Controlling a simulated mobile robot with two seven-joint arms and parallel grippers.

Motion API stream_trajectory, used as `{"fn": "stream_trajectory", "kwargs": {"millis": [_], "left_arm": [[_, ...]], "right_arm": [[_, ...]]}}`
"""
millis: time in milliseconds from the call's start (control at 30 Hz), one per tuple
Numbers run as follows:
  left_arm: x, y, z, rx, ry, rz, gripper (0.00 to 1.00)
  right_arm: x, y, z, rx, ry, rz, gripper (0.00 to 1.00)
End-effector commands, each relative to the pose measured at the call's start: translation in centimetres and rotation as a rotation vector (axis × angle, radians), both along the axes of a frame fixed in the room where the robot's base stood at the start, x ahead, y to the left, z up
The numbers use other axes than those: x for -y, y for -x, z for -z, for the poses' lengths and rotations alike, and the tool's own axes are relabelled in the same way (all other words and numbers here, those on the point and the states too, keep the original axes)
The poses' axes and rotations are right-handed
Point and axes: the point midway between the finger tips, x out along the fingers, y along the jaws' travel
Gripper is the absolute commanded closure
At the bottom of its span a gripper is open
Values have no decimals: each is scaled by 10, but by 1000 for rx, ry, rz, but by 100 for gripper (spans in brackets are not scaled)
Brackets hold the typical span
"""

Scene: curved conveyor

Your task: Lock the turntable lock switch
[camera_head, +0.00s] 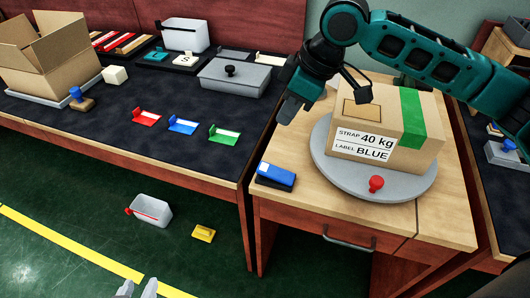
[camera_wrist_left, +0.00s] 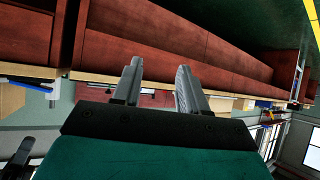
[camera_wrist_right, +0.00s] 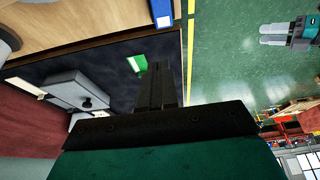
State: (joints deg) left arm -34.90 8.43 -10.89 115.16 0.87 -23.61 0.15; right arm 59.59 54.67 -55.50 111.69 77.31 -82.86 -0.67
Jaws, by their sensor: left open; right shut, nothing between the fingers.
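The grey round turntable (camera_head: 330,178) sits on the wooden workbench at the right in the head view. A red round-headed knob (camera_head: 376,184) stands at its front edge; I cannot tell whether it is the lock switch or which state it is in. A cardboard box (camera_head: 375,140) with a green strip rests on the turntable. My right gripper (camera_head: 290,108) is shut and empty, above the bench's left edge, left of the box and apart from the knob. Its closed fingers show in the right wrist view (camera_wrist_right: 161,85). My left gripper (camera_head: 137,290) is open and empty, low over the floor; it also shows in the left wrist view (camera_wrist_left: 158,85).
A blue block (camera_head: 275,176) lies at the bench's front-left corner. The dark table holds an open carton (camera_head: 50,60), a grey lidded container (camera_head: 235,78) and red, blue and green tags (camera_head: 183,126). A white bin (camera_head: 150,210) and yellow piece (camera_head: 203,233) are lower, in front.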

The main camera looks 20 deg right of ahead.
Motion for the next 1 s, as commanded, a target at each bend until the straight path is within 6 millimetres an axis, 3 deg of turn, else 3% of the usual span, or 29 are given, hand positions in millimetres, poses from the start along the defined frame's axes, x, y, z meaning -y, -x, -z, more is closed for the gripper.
{"fn": "stream_trajectory", "kwargs": {"millis": [267,800,1000], "left_arm": [[0,0,3,1,0,1,57],[12,-5,13,4,21,20,57],[13,-9,13,8,22,24,57]], "right_arm": [[-3,-2,8,0,-3,-1,100],[-31,-25,107,0,-1,0,100],[-34,-28,128,1,0,0,100]]}}
